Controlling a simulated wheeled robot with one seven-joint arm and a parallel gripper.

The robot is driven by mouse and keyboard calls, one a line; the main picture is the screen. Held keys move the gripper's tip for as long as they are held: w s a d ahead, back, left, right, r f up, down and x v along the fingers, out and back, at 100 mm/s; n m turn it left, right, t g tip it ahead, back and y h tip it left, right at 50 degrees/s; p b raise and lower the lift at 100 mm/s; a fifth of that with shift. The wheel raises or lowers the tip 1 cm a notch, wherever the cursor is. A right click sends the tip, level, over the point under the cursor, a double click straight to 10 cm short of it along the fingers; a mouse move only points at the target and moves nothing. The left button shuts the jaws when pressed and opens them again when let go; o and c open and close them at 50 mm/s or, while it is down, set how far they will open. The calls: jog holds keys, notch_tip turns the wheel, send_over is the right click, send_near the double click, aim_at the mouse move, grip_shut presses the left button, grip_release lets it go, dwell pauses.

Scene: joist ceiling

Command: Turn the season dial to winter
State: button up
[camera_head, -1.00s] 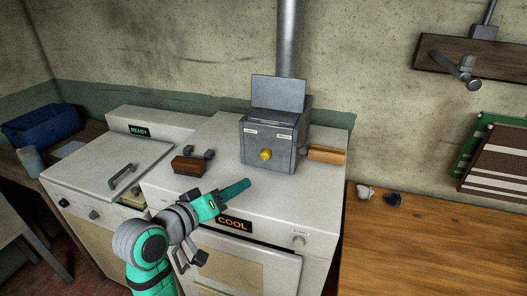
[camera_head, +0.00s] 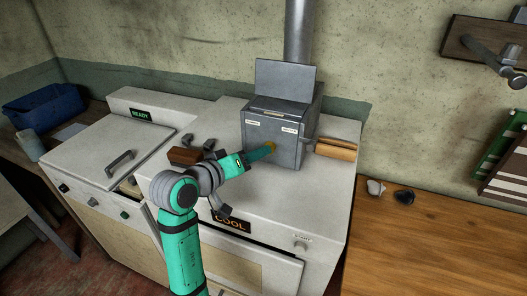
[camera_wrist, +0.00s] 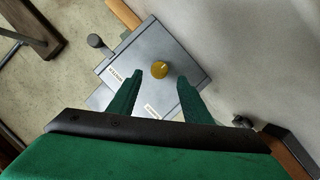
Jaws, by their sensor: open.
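The season dial (camera_wrist: 159,69) is a small round yellow knob on the front of a grey metal box (camera_wrist: 170,45). It also shows in the head view (camera_head: 271,147), partly hidden by my gripper. The box (camera_head: 272,133) stands on the white appliance top, with two small white labels (camera_head: 253,122) on its front. I cannot tell whether a finger touches the knob.
A brown wooden block (camera_head: 185,156) lies left of my gripper. Signs read READY (camera_head: 142,115) and COOL (camera_head: 231,222). A wooden counter (camera_head: 430,240) is at the right.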

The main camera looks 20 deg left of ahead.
jog(key=shift+x, duration=2.3)
jog(key=c, duration=1.1)
